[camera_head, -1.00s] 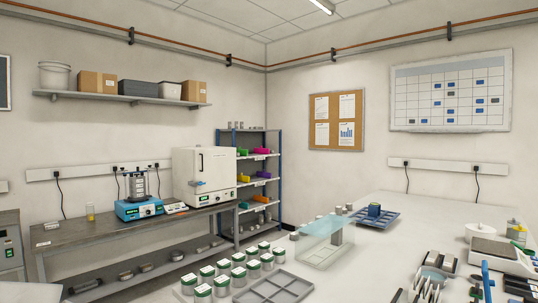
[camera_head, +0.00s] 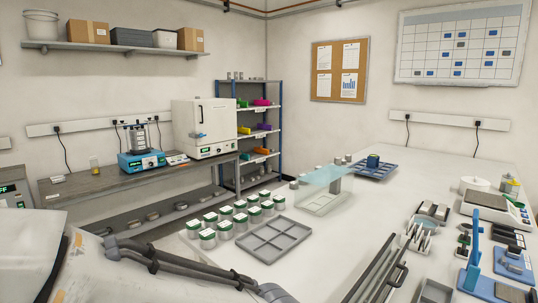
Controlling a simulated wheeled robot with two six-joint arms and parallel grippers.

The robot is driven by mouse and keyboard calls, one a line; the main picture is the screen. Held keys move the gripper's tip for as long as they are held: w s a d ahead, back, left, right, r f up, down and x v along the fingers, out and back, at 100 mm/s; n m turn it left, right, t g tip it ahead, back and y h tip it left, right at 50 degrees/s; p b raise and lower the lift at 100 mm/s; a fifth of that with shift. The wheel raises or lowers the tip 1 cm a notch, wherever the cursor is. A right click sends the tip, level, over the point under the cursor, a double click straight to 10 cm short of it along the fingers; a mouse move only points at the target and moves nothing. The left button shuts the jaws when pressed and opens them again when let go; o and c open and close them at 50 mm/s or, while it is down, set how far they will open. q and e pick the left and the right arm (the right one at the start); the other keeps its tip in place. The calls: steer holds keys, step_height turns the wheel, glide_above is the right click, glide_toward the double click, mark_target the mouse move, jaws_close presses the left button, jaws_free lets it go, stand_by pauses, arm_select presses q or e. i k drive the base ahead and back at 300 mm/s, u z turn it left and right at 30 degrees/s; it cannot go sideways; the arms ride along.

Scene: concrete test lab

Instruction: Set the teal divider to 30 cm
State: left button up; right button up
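No scale or 30 cm mark can be read. My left arm, pale with dark cables, fills the lower left corner.

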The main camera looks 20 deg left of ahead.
mark_target(247, 157)
steer(key=u, duration=1.55)
steer(key=i, duration=5.55)
steer(key=z, duration=2.2)
